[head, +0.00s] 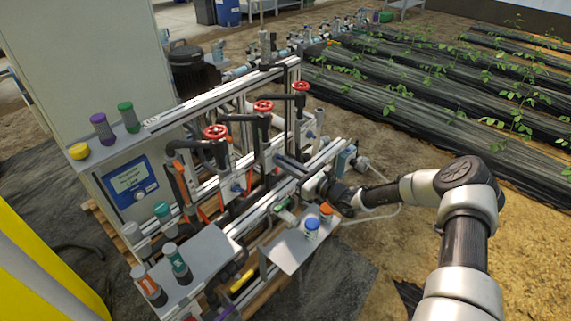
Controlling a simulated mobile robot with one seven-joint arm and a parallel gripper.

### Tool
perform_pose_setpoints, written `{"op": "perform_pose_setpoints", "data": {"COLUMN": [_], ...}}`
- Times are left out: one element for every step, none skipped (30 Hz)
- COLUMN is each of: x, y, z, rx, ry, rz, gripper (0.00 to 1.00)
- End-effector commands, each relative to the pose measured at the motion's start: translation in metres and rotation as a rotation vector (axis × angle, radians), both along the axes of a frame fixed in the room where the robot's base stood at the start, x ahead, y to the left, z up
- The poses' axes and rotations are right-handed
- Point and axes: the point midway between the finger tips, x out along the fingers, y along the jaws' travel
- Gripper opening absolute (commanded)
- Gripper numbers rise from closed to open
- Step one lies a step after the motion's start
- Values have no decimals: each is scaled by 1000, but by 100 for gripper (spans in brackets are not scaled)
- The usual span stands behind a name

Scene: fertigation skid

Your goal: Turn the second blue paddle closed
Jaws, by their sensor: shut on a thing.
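The skid carries a row of upright valve pipes with red handwheels. Small blue paddles sit low among them: one at the left (237,187), one in the middle (277,170) and one at the right (311,134). My arm reaches in from the right, and my gripper (312,186) is at the skid's front rail, close to the middle paddle. It is shut on a small part there, which looks like a blue paddle. The fingertips are small and dark, so the grip itself and the paddle's exact angle are hard to make out.
A small shelf (290,252) with blue- and orange-capped bottles lies just below. Another shelf (190,270) holds more bottles at the left. Open soil lies to the right, before the planted rows.

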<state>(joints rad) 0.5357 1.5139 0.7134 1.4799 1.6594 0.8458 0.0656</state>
Motion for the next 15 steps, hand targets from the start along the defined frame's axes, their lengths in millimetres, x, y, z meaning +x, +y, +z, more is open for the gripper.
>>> {"op": "perform_pose_setpoints", "data": {"x": [0,0,0,0,0,0,0,0,0,0,0,0,0,0,-1], "y": [-1,-1,-1,-1,0,0,0,0,0,0,0,0,0,-1,-2], "z": [-1,-1,-1,-1,-1,-1,-1,-1,-1,-1,-1,0,0,0,0], "rx": [-1,-1,-1,-1,-1,0,0,0,0,0,0,0,0,0,0], "ry": [2,2,2,2,2,1,1,1,1,1,1,1,1,1,1], "rz": [0,0,0,0,0,0,0,0,0,0,0,0,0,0,-1], "gripper": [0,0,16,21,26,28,28,28,28,28,28,28,28,28,28]}}
